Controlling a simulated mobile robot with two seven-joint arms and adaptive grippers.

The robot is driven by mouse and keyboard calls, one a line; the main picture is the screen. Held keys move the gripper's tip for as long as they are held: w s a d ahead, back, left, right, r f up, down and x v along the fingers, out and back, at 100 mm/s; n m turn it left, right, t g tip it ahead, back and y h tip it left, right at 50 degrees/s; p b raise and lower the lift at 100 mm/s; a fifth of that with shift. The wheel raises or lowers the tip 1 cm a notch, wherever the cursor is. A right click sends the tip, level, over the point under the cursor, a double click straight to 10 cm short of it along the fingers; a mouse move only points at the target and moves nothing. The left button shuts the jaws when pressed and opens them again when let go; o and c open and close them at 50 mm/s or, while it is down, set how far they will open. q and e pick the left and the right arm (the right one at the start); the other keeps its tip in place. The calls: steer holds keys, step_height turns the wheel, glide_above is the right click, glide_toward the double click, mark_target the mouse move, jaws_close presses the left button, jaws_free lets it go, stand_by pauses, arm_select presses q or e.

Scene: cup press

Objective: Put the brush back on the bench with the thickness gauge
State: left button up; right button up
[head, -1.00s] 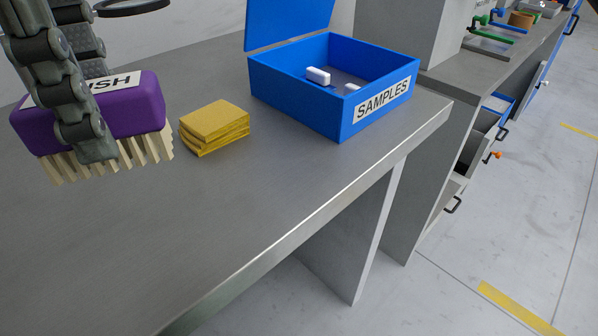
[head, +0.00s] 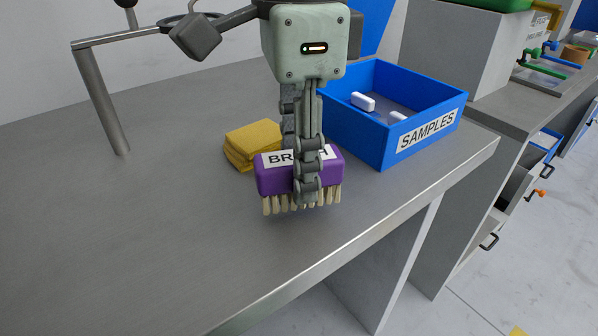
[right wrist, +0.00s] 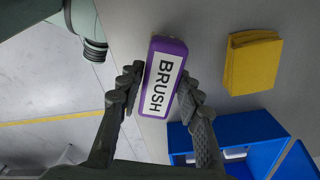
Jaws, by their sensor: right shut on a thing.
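The purple brush (head: 268,178), with a white BRUSH label and pale bristles, is in my right gripper (head: 307,180) in the head view. The bristles point down, at or just above the grey bench top; I cannot tell whether they touch it. In the right wrist view the two fingers of my right gripper (right wrist: 160,88) press on both sides of the brush (right wrist: 153,107). The thickness gauge is not recognisable in these frames. My left gripper is not in view.
A folded yellow cloth (head: 246,150) lies just left of and behind the brush. An open blue SAMPLES box (head: 384,142) with white pieces in it stands to the right. A grey metal stand (head: 104,105) is at the back left. The bench's left and front (head: 130,230) are clear.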

step_height(320, 180, down, 2)
steer(key=shift+f, duration=0.1)
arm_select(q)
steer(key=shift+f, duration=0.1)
arm_select(e)
steer(key=o, duration=0.8)
steer(key=shift+f, duration=0.1)
steer(key=o, duration=0.4)
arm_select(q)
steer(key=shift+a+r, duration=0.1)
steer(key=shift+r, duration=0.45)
